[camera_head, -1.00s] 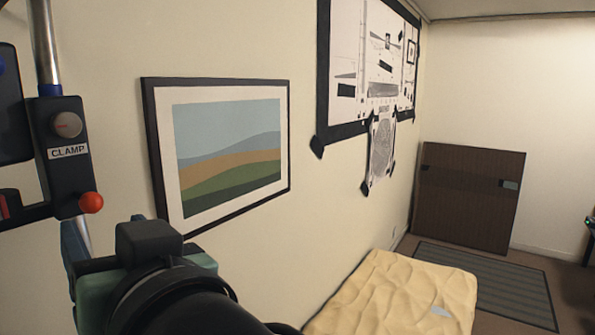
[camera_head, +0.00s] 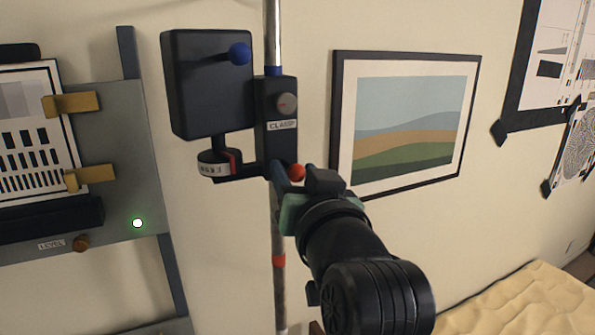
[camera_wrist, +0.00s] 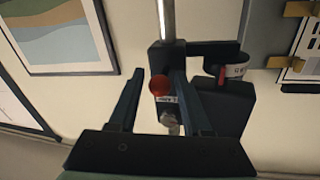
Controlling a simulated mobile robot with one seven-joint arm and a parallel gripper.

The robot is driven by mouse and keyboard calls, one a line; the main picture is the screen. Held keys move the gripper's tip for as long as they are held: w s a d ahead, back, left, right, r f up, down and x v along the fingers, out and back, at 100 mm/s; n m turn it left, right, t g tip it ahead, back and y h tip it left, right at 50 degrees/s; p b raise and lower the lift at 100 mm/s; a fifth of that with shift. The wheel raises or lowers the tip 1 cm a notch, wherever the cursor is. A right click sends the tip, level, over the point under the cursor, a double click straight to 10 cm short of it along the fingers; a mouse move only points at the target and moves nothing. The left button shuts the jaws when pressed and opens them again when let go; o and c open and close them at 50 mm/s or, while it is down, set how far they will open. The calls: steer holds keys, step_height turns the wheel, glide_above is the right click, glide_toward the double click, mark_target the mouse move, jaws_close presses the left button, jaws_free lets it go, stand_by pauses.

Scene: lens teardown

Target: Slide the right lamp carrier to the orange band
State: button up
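The right lamp carrier is a black block (camera_head: 275,125) labelled CLAMP on a vertical metal pole (camera_head: 272,35). It has a grey knob (camera_head: 287,103), a red ball (camera_head: 297,172) at its lower end, and a dark lamp box (camera_head: 208,85) with a blue ball on its left. An orange-red band (camera_head: 279,261) circles the pole well below the carrier. My gripper (camera_head: 286,176) is at the carrier's lower end, partly hidden by my wrist. In the wrist view, which looks upside down, my gripper (camera_wrist: 158,76) is open, with the red ball (camera_wrist: 159,86) showing between its spread fingers; contact is unclear.
A grey panel (camera_head: 120,130) with a chart, brass clips and a lit green lamp stands left. A white, red-marked cylinder (camera_head: 217,164) sits under the lamp box. A framed landscape (camera_head: 410,120) hangs on the right. A cream padded surface (camera_head: 530,305) lies lower right.

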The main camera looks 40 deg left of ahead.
jaws_close()
stand_by(1.2)
